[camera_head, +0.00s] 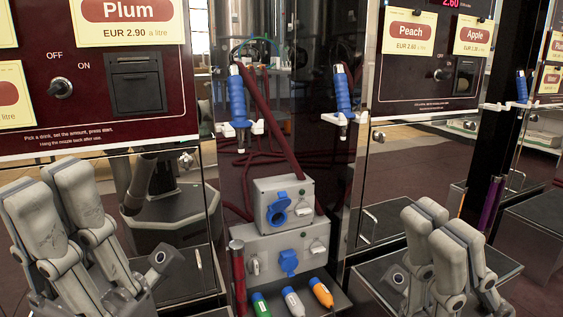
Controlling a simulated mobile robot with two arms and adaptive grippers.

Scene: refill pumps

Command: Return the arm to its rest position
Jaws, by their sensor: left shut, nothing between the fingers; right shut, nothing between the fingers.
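My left gripper (56,186) is at the lower left, in front of the dark red Plum pump panel (104,88). Its two grey fingers point up and lie close together, with nothing held. My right gripper (440,226) is at the lower right, in front of a dark metal ledge below the Peach and Apple panel (428,92). Its fingers also point up, close together and empty. Both grippers appear apart from the pumps. Most of both arms is out of view.
Blue nozzles hang in white holders, one at centre left (237,97) and one at centre right (343,92). A dark red hose (272,128) runs down behind the grey socket boxes (284,203). Green (261,305), white (293,302) and orange (321,293) capped items lie in front.

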